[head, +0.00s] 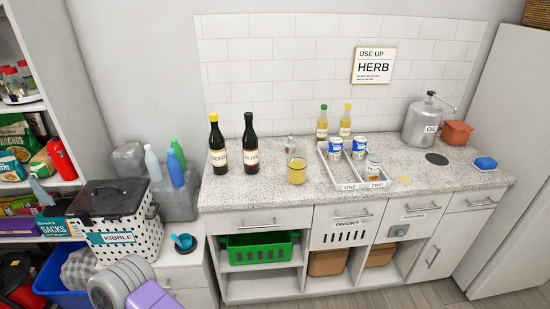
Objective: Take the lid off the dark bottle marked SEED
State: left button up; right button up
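Two dark bottles stand upright on the speckled counter (300,187), near its left end. The left one has a yellow cap (214,118) and a pale label that seems to read SEED; this is the SEED bottle (217,142). The other dark bottle (250,140) stands just to its right with a gap between them. It has a dark top, and its label is too small to read surely. The SEED bottle's cap is on. Neither of my grippers is in view.
A yellow jar (297,171) and a divided tray (335,178) with cans stand to the right. Two lighter bottles stand behind the tray. Left of the counter are a kibble bin (118,236) and spray bottles (175,168). Counter in front of the dark bottles is clear.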

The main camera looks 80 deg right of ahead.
aim_at(213, 117)
jog(key=z, duration=2.4)
